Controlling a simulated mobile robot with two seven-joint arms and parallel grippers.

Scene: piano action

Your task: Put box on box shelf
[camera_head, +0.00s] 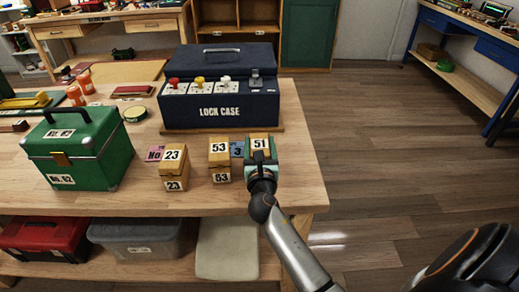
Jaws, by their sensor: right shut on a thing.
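My right gripper (262,163) is at the right end of the wooden table, shut on a small yellow box labelled 51 (259,142). The gripper and wrist hide the lower part of this box, so I cannot tell if it touches the table. Just left of it stands a yellow box labelled 53 (219,160), and further left a yellow box labelled 23 (175,168). I cannot tell which shelf is the box shelf. My left gripper is out of view.
A dark blue lock case (219,92) stands behind the small boxes. A green box (79,150) stands at the left. The table's lower shelf (180,268) holds a red box (45,236) and a grey bin (138,236). Open floor (380,150) lies to the right.

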